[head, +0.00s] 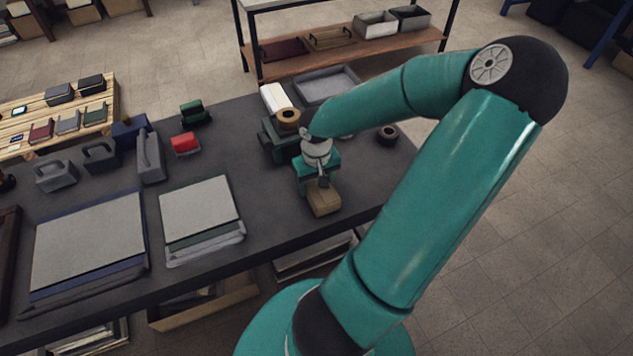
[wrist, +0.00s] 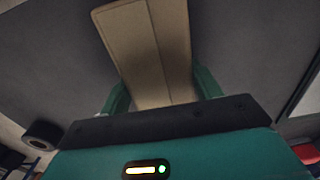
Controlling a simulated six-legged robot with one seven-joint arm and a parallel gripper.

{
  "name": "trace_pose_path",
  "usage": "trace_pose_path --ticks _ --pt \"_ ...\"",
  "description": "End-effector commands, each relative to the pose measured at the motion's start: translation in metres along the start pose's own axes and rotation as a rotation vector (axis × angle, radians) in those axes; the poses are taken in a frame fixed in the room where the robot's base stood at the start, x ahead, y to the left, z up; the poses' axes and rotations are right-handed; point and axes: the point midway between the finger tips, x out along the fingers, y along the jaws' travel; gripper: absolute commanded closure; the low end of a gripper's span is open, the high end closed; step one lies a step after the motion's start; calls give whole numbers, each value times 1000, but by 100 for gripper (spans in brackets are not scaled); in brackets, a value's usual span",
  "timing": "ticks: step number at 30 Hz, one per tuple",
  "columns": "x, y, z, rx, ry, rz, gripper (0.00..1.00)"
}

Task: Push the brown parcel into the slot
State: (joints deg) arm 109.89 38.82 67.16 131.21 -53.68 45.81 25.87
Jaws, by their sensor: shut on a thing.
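The brown parcel (head: 323,199) is a small tan block near the front right part of the dark table. My gripper (head: 319,182) points down at it and is shut on its far end. In the wrist view the parcel (wrist: 147,45) sits between the two green fingers (wrist: 160,90) and extends out beyond them, with a seam along its length. Whether the parcel touches the table is not clear. I cannot make out a slot in either view.
A dark green device with a brown roll (head: 288,117) stands just behind my gripper. A green-edged grey board stack (head: 200,215) lies to the left. A dark roll (head: 387,134) is at right. The table's front edge (head: 300,233) is close to the parcel.

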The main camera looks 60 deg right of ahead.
Motion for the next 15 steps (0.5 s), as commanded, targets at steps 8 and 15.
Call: trace_pose_path --ticks 8,15 --pt "0 0 0 0 1 0 69" --pt "0 0 -4 0 1 0 69"
